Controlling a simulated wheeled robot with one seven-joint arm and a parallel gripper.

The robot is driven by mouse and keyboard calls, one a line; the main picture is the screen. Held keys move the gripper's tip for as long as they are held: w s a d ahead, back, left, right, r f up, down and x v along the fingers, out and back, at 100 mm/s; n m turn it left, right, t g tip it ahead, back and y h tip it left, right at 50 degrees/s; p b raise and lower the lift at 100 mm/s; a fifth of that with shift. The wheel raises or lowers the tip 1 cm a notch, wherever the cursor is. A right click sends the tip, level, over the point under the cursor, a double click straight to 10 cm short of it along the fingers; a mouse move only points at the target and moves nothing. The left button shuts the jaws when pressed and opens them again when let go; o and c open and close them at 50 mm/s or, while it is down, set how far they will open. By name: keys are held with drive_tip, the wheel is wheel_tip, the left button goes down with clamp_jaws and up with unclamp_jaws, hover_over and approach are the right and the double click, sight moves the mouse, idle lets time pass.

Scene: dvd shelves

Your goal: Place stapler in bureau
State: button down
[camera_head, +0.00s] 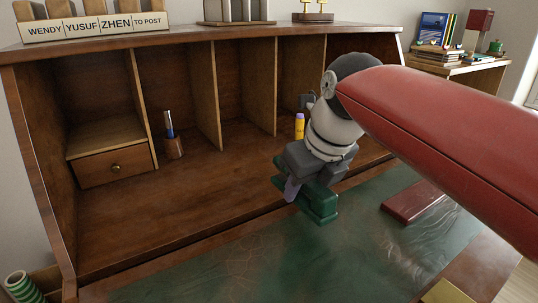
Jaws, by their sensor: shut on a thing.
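The bureau (165,222) is a brown wooden desk hutch with upright dividers, several open compartments and a small drawer at its left.
A dark red box (413,201) lies on the green desk mat (240,272). A nameplate (97,27) stands on top. My red arm hides the right compartments. The bureau's left-middle floor is clear.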

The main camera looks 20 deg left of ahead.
drive_tip(key=p, duration=0.3)
hover_over(256, 174)
drive_tip(key=s+d, duration=0.1)
drive_tip(key=shift+d+r, duration=0.1)
drive_tip(key=shift+w+f, duration=0.1)
drive_tip(key=shift+f, duration=1.7)
drive_tip(key=c, duration=1.4)
unclamp_jaws()
drive_tip(key=shift+f, duration=0.2)
drive_tip(key=o, duration=0.5)
